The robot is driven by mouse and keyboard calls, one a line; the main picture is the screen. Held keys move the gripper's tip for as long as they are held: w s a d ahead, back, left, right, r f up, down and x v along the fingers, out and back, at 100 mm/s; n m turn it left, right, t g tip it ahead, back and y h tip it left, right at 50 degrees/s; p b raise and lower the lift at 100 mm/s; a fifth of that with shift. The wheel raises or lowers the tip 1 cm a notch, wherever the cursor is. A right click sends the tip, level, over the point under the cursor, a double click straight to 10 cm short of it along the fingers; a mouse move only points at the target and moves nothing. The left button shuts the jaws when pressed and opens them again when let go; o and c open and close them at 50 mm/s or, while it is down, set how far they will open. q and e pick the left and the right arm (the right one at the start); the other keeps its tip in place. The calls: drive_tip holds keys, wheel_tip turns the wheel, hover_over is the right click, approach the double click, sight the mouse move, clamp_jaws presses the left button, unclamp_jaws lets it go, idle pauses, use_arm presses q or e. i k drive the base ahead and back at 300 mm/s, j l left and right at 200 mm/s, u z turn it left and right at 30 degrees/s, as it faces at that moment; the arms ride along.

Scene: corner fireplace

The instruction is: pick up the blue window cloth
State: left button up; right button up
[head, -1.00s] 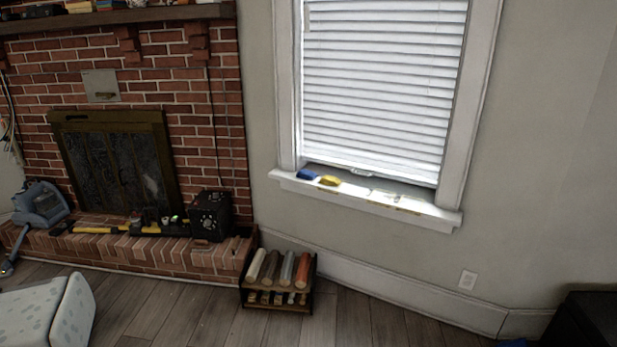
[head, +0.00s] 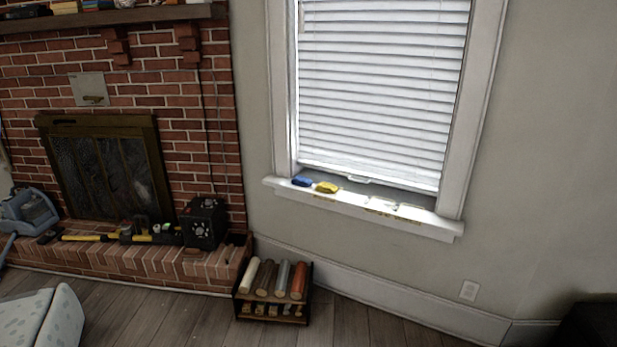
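A small blue cloth (head: 302,181) lies at the left end of the white window sill (head: 436,226), below the lowered blinds. A yellow cloth-like item (head: 327,188) lies just to its right, close beside it. Neither of my grippers shows in the head view, so their state is hidden. Nothing of mine is near the sill.
A low rack of log-like rolls (head: 272,291) stands on the floor below and left of the sill. The brick hearth (head: 150,264) carries a black box (head: 204,223) and several tools. A patterned pale seat (head: 50,318) is at bottom left. Wooden floor before the window is partly clear.

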sight(300, 180)
drive_tip(key=i+z, duration=0.15)
drive_tip(key=i, duration=0.8)
drive_tip(key=i+j+z, duration=0.2)
drive_tip(key=i, duration=0.8)
